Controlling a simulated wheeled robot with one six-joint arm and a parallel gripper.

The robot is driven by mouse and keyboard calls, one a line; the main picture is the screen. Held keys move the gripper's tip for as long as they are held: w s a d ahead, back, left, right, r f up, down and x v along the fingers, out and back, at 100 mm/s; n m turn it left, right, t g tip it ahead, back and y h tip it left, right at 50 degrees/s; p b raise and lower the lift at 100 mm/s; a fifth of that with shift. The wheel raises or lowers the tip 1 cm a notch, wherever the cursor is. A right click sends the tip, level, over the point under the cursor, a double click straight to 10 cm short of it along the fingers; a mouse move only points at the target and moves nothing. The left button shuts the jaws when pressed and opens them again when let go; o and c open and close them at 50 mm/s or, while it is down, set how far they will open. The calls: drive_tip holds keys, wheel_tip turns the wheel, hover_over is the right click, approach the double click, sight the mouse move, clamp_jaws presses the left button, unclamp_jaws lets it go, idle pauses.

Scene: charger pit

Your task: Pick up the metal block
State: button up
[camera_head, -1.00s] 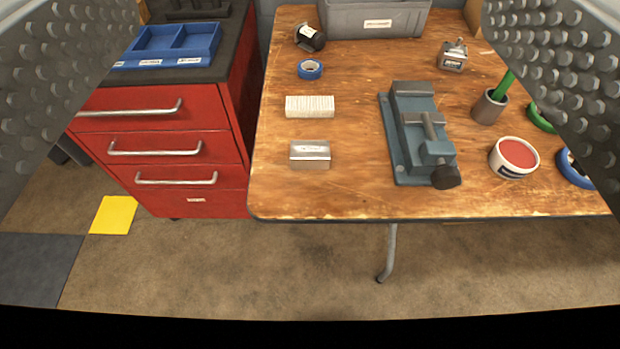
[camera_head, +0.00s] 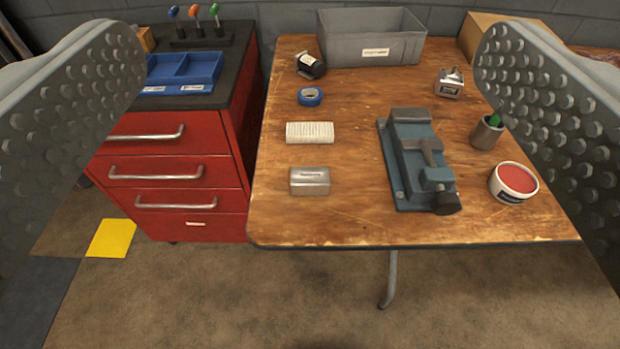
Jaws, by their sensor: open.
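The metal block (camera_head: 310,181) is a small silver box with a label on its top. It lies on the wooden workbench (camera_head: 340,222), near the bench's front left part. My gripper (camera_head: 310,75) is open, with one studded grey finger at the left edge of the view and the other at the right. Nothing is between the fingers close up. The block shows well beyond them, apart from both. The finger tips hide parts of the bench's right side and the drawer cabinet's left side.
A white ribbed block (camera_head: 310,132) and blue tape roll (camera_head: 310,97) lie behind the metal block. A blue-grey vise (camera_head: 415,165) stands to its right, with a red-topped tub (camera_head: 513,183) beyond. A grey bin (camera_head: 350,50) is at the back. A red drawer cabinet (camera_head: 190,222) stands left.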

drive_tip(key=shift+c, duration=0.3)
drive_tip(key=g, duration=1.7)
hover_over(310, 175)
drive_tip(key=f, duration=2.9)
drive_tip(key=shift+s+d+f, duration=0.15)
drive_tip(key=shift+d+f, duration=0.05)
drive_tip(key=shift+d, duration=0.05)
drive_tip(key=shift+a+f, duration=0.15)
drive_tip(key=shift+f, duration=1.2)
drive_tip(key=shift+a+f, duration=0.1)
drive_tip(key=shift+f, duration=1.2)
drive_tip(key=shift+w, duration=0.2)
drive_tip(key=c, duration=1.3)
drive_tip(key=shift+o, duration=0.2)
drive_tip(key=shift+r, duration=5.05)
